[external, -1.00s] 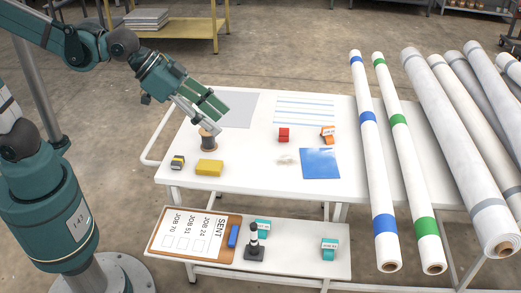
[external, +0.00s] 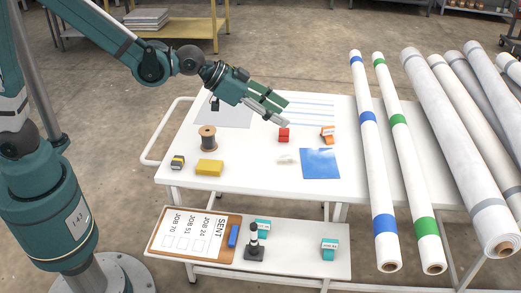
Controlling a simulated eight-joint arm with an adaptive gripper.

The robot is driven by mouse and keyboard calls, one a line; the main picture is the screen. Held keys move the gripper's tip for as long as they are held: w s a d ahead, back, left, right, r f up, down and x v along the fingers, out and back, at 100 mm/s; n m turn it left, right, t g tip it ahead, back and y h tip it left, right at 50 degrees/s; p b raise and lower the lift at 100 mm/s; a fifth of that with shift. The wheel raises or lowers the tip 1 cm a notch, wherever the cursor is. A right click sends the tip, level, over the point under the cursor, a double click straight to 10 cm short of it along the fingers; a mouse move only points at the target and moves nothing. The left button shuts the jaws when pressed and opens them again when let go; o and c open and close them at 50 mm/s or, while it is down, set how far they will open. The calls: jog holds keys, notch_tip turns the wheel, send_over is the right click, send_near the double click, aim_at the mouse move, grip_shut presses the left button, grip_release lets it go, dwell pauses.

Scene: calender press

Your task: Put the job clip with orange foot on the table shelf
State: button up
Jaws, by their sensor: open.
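The orange-footed job clip (external: 327,139) stands on the upper tabletop (external: 250,177), towards its right back, with a pale label at its top. My gripper (external: 285,111) is open and empty above the table, up and left of the clip and apart from it. The lower table shelf (external: 295,268) holds two teal clips, one (external: 263,225) near its middle and one (external: 329,252) at its right.
A red block (external: 283,135) is below my gripper. A spool (external: 208,140), yellow block (external: 209,167) and blue sheet (external: 320,163) are on the tabletop. A clipboard (external: 165,251) and dark stamp (external: 254,247) are on the shelf.

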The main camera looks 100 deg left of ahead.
jog(key=w+a+f+n+t+y, duration=0.1)
jog(key=w+a+f, duration=0.75)
jog(key=a, duration=0.35)
jog(key=n+y+p, duration=0.1)
jog(key=y, duration=0.1)
send_near(323, 128)
jog(key=w, duration=0.2)
jog(key=f, duration=0.1)
jog(key=shift+w+a+f+t, duration=0.1)
jog(key=shift+w+a+t, duration=0.15)
jog(key=shift+w+t, duration=0.15)
jog(key=shift+a+f, duration=0.45)
jog(key=shift+x, duration=1.3)
jog(key=shift+b+x, duration=0.75)
jog(key=shift+x, duration=1.85)
